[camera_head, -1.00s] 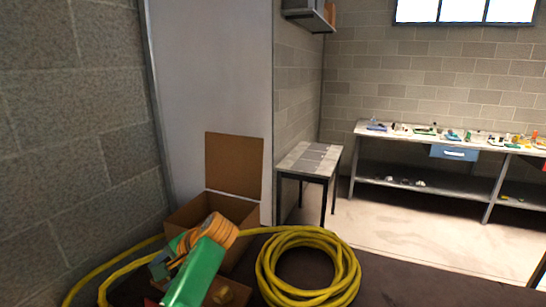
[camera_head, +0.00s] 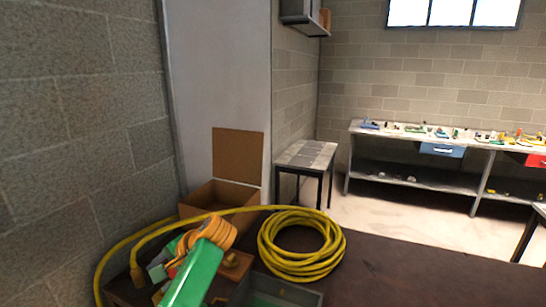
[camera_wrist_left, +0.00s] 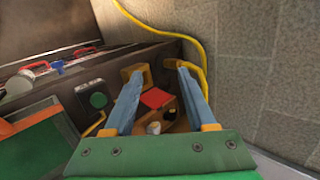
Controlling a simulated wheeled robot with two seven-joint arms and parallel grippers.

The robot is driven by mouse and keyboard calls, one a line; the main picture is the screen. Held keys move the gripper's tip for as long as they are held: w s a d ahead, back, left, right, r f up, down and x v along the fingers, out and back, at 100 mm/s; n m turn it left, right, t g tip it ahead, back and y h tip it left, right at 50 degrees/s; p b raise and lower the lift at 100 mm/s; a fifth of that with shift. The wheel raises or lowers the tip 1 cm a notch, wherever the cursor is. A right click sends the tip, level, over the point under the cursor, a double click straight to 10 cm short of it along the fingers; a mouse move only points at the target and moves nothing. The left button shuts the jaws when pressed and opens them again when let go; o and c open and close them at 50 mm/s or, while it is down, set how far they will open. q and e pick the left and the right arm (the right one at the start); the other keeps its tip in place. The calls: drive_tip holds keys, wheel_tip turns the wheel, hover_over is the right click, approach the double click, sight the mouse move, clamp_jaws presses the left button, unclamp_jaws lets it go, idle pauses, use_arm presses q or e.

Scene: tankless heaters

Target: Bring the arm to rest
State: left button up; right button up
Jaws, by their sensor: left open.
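My left gripper (camera_wrist_left: 158,70) shows in the left wrist view, with two long blue fingers with yellow tips spread wide apart. Nothing is held between them. Beyond the fingers lie a red piece (camera_wrist_left: 156,98) and some brown and grey parts, seen through the gap. In the head view my green left arm (camera_head: 196,273) with its orange ribbed section reaches up from the bottom edge over the dark table. The fingers are hard to make out there. My right gripper is not in view.
A yellow hose coil (camera_head: 300,268) lies on the dark table (camera_head: 400,275), its free length running left past an open cardboard box (camera_head: 236,160). A grey bin (camera_head: 305,297) sits at the front. The table right of the coil is clear. A concrete wall (camera_head: 70,120) stands left.

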use_arm(q)
drive_tip(key=s+d+f+h, duration=0.2)
drive_tip(key=s+f, duration=0.3)
drive_tip(key=f, duration=0.4)
drive_tip(key=s+d+f+h, duration=0.2)
drive_tip(key=s+f+h, duration=0.15)
drive_tip(key=f, duration=0.55)
drive_tip(key=s+d+f+n+t+h, duration=0.1)
drive_tip(key=s+d+n+h, duration=0.1)
drive_tip(key=s, duration=0.8)
drive_tip(key=s+d+f+n+h, duration=0.1)
drive_tip(key=s, duration=0.9)
wheel_tip(320, 180, down, 23)
drive_tip(key=s+g+b, duration=0.1)
drive_tip(key=s+b, duration=0.1)
drive_tip(key=b, duration=0.4)
drive_tip(key=s+a+f+g+b, duration=0.1)
drive_tip(key=s+f+b, duration=0.3)
drive_tip(key=s+f, duration=0.7)
wheel_tip(320, 180, down, 2)
drive_tip(key=shift+s+a+f, duration=0.1)
drive_tip(key=shift+s+a, duration=0.3)
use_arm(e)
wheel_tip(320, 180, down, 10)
